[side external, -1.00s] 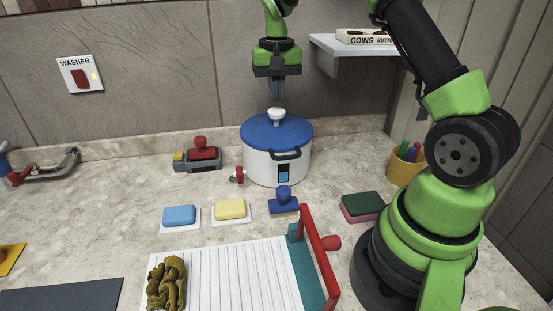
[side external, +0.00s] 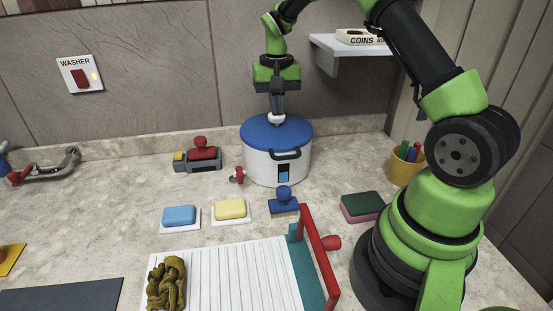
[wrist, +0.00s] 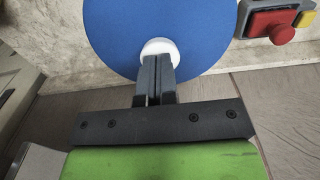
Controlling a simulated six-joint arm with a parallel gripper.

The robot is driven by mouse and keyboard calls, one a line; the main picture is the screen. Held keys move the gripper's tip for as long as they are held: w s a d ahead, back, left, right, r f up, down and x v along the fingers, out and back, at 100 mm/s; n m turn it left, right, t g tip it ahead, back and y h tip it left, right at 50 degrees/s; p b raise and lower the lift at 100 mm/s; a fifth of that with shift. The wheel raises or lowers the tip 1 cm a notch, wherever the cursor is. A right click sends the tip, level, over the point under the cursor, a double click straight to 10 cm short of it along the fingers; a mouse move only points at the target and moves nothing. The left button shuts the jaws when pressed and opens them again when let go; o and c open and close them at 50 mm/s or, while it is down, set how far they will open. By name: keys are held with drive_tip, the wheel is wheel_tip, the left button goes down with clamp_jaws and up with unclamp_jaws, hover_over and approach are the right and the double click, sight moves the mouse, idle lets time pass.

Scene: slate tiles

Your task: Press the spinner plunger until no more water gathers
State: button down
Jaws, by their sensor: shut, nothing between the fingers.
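The spinner (side external: 262,166) is a white pot with a blue lid (side external: 252,131), a dark handle and a small window on its front that shows blue. A red tap (side external: 238,175) sticks out at its left. The white plunger knob (side external: 277,119) stands at the middle of the lid; it also shows in the wrist view (wrist: 158,46). My gripper (side external: 278,111) is shut and empty, pointing down, with its fingertips at the top of the knob. In the wrist view the closed fingers (wrist: 156,62) overlap the knob; whether they press it is hard to tell.
A red-knobbed grey device (side external: 199,156) stands left of the spinner. Blue soap (side external: 180,215), yellow soap (side external: 230,209), a blue stamp (side external: 284,203) and a sponge (side external: 363,206) lie in front. A shelf (side external: 350,52) juts out at upper right.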

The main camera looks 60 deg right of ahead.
drive_tip(key=shift+f, duration=0.6)
drive_tip(key=shift+r, duration=2.25)
drive_tip(key=shift+f, duration=2.2)
drive_tip(key=shift+r, duration=2.2)
